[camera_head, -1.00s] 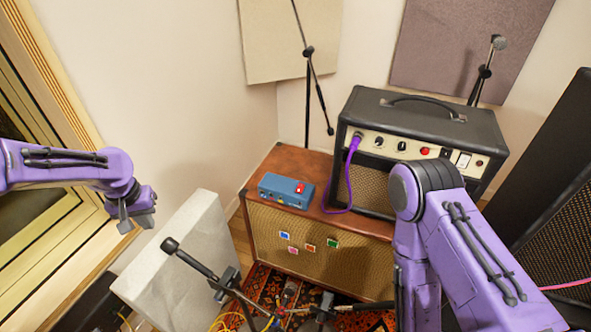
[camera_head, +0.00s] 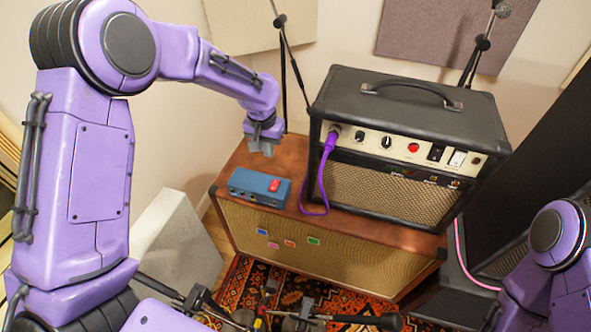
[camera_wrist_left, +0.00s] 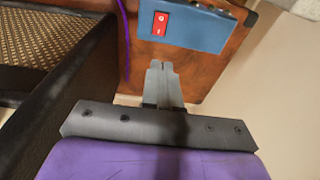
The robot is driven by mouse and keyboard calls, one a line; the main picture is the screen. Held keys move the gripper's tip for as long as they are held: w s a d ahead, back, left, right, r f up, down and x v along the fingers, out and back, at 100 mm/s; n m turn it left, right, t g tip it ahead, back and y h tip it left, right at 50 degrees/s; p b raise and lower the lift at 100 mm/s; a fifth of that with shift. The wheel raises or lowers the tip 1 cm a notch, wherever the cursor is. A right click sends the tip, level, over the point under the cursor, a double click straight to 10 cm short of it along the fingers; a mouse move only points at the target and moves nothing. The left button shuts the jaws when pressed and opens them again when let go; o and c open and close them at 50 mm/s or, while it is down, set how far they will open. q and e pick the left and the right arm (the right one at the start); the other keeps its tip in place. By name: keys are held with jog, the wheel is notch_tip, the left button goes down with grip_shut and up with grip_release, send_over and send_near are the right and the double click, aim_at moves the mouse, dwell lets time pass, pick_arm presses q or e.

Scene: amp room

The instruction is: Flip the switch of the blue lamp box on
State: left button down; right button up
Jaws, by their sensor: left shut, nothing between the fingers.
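The blue lamp box (camera_head: 252,190) sits on top of the brown cabinet, with a red rocker switch (camera_head: 274,185) near the right end of its top. In the left wrist view the box (camera_wrist_left: 205,25) is at the top, with the red switch (camera_wrist_left: 160,24) near its left end. My left gripper (camera_head: 262,150) is shut and empty, pointing down above the box and apart from it. Its closed fingers (camera_wrist_left: 162,68) show just below the box in the wrist view. My right arm is at the lower right; its gripper is out of view.
The black amplifier (camera_head: 410,110) stands on the brown cabinet (camera_head: 330,245), right of the box. A purple cable (camera_head: 324,170) runs from its front onto the cabinet top. Microphone stands (camera_head: 285,60) rise behind. A pale panel (camera_head: 180,240) stands at the left.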

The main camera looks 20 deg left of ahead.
pick_arm(q)
jog(key=shift+s+d, duration=0.1)
jog(key=shift+d, duration=0.1)
jog(key=p, duration=0.3)
send_near(276, 181)
jog(key=f, duration=0.6)
jog(key=shift+w, duration=0.3)
jog(key=shift+f, duration=0.4)
